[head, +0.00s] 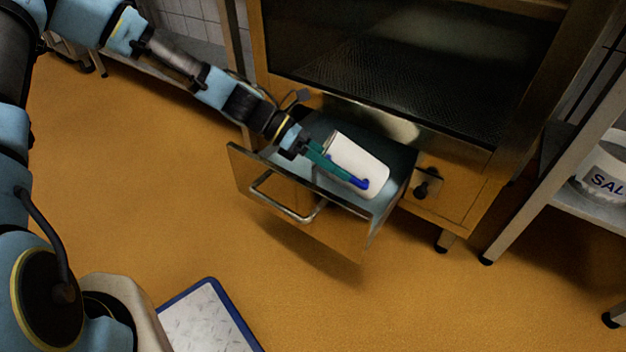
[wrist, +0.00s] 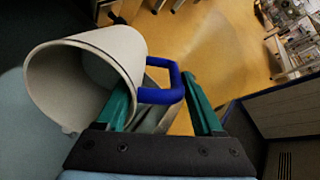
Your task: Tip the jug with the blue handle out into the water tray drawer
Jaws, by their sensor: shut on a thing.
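The white jug (head: 357,160) is tilted well over, close to lying on its side, above the open water tray drawer (head: 250,178). My gripper (head: 342,174) reaches over the drawer with green fingers, shut on the jug's blue handle (head: 361,183). In the wrist view the blue handle (wrist: 162,94) sits between the two green fingers (wrist: 160,104). There the jug (wrist: 125,45) is at the left and its open mouth partly shows. I see no liquid pouring. The jug and my gripper hide part of the drawer's inside.
The drawer has a bar handle (head: 285,205) and juts from a steel cabinet (head: 465,190) with a dark glass front. A knob (head: 427,184) is right of the drawer. A shelf with a salt tub (head: 603,172) stands at the right. A blue-edged mat (head: 207,318) lies on the floor.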

